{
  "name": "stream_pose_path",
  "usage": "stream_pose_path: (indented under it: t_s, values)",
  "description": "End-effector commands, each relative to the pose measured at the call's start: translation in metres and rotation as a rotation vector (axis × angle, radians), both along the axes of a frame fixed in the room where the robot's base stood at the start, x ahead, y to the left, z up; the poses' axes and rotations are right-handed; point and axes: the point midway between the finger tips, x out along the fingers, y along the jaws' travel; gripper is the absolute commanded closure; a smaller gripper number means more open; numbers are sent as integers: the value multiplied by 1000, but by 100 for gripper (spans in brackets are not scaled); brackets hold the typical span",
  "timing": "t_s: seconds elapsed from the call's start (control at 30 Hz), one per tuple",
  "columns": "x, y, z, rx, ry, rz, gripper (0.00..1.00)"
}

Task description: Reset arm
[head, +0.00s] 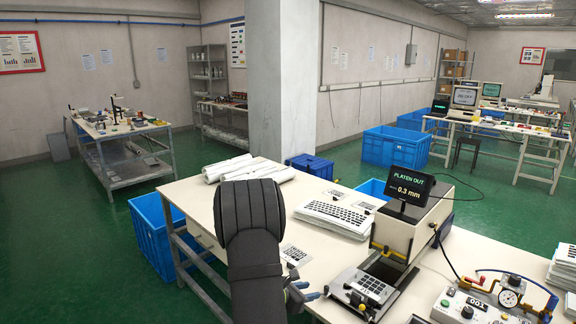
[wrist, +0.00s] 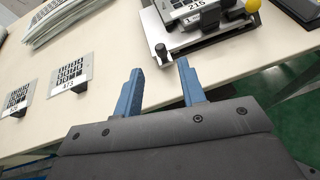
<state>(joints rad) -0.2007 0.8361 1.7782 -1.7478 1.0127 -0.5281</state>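My arm reaches forward over the white bench (head: 205,210) in the head view, and my gripper (head: 310,292) is at the bench's front edge, partly hidden by the arm. In the wrist view, the two blue fingers of my gripper (wrist: 160,68) stand apart with nothing between them. They point toward the platen (wrist: 205,38) of the press, which lies just beyond the tips and carries a keypad plate (wrist: 190,10) marked 215. In the head view the platen (head: 345,298) is to the right of my gripper, and the display (head: 407,188) reads "PLATEN OUT 0.3 mm".
Flat keypad films lie on the bench, one (wrist: 70,73) marked 473. A stack of keypad sheets (head: 335,216), white rolls (head: 240,168) and a control box with gauge (head: 480,306) are also there. A blue crate (head: 155,240) stands left of the bench; a pillar (head: 281,80) rises behind.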

Motion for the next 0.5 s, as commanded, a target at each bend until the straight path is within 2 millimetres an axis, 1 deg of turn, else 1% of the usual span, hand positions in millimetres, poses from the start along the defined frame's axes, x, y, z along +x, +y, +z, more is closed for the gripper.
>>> stream_pose_path:
  t_s: [0.03, 0.4, 0.5]
  values:
    - [6, -10, -5, 0, 2, -4, 63]
    - [46, -64, -34, 0, 2, -3, 63]
    - [58, -77, -35, -1, 0, -1, 63]
